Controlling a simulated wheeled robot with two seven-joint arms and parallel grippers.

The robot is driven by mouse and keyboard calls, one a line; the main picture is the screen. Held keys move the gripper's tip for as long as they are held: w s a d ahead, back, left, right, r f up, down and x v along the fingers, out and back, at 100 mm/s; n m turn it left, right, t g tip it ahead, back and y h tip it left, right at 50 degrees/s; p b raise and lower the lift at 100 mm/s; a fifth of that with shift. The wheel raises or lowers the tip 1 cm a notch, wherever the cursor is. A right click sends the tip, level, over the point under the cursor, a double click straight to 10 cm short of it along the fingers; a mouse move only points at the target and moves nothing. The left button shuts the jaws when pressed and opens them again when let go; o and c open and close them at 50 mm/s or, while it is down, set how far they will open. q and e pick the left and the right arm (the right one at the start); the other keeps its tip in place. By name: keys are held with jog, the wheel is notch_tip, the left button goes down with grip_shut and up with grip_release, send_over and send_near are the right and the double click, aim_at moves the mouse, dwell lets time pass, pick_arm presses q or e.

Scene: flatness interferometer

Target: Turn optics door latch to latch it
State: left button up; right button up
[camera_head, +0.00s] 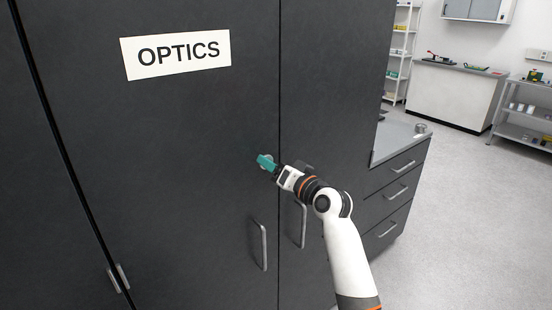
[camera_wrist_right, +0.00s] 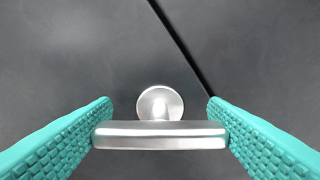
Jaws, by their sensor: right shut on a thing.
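The dark optics door (camera_head: 180,140) is closed under a white OPTICS sign (camera_head: 178,54). The latch (camera_wrist_right: 160,136) is a silver bar on a round boss, left of the door seam in the right wrist view. My right gripper (camera_head: 267,163) is at the latch, near the door's right edge. Its teal fingers are shut on the two ends of the bar, which lies level across the wrist view, while the seam runs at a slant. In the head view the fingers mostly hide the latch. My left gripper is not in view.
Vertical pull handles (camera_head: 259,245) stand below the latch on both sides of the seam. A drawer unit (camera_head: 398,190) with a grey top adjoins the cabinet on the right. Open floor (camera_head: 460,230) lies right of it, with shelves and a white bench (camera_head: 452,95) farther back.

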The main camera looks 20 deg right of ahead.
jog(key=m+p, duration=0.4)
jog(key=m, duration=0.1)
jog(key=shift+d+r+m, duration=0.1)
jog(key=shift+m, duration=0.2)
jog(key=shift+f+m+p, duration=0.15)
jog(key=shift+m+p, duration=0.6)
jog(key=shift+m, duration=0.45)
jog(key=shift+f+m+p, duration=0.1)
jog(key=shift+m+p, duration=0.65)
jog(key=shift+m, duration=0.45)
jog(key=o, duration=1)
jog(key=shift+b+v, duration=1.2)
jog(key=shift+v, duration=4.8)
